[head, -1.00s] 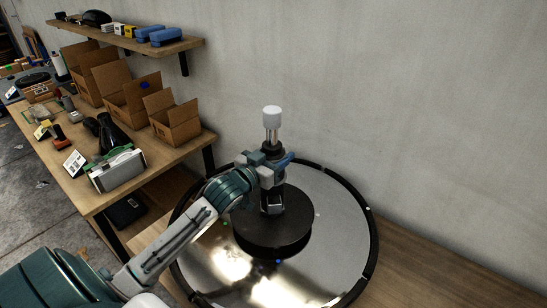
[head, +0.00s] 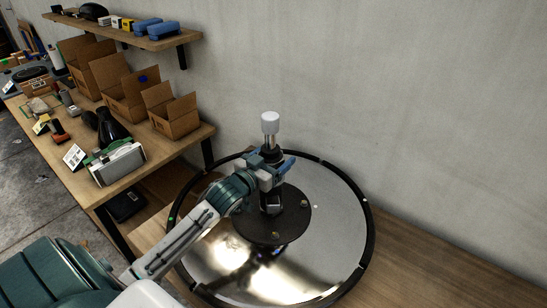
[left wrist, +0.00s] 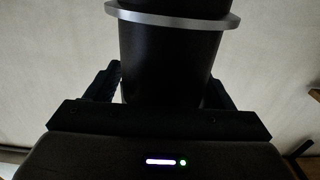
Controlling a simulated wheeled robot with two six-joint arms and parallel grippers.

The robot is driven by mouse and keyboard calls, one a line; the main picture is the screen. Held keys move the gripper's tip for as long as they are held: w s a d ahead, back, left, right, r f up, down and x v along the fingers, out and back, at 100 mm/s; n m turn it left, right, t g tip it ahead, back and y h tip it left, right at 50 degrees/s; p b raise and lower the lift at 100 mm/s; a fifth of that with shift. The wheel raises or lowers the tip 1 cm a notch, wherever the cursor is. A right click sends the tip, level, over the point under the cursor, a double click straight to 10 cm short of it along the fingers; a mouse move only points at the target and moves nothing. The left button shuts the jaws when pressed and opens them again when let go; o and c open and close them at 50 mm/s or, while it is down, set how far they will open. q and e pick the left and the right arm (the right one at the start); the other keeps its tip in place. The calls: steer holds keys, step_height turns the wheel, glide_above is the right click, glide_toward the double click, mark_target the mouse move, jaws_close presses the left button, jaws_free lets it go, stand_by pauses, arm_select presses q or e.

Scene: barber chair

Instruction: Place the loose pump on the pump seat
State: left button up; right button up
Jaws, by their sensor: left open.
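The pump (head: 270,124) stands upright over the middle of the round dark seat plate (head: 295,222). It has a white cap, a metal rod and a dark body. The plate lies on a large polished disc. My left gripper (head: 272,203) is open around the pump's lower body. In the left wrist view, the black pump body (left wrist: 170,65) with a silver ring stands between the two spread fingers (left wrist: 165,90). The pump's foot is hidden behind my gripper, so its contact with the plate cannot be seen. My right gripper is not in view.
At left, a workbench (head: 95,195) holds open cardboard boxes (head: 172,118), a dark bottle and small tools. A wall shelf (head: 160,44) hangs above.

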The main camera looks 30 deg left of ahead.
arm_select(q)
steer(key=shift+s+f, duration=0.1)
steer(key=shift+s, duration=0.15)
steer(key=s+a+b, duration=0.1)
steer(key=s, duration=1)
steer(key=shift+s, duration=0.2)
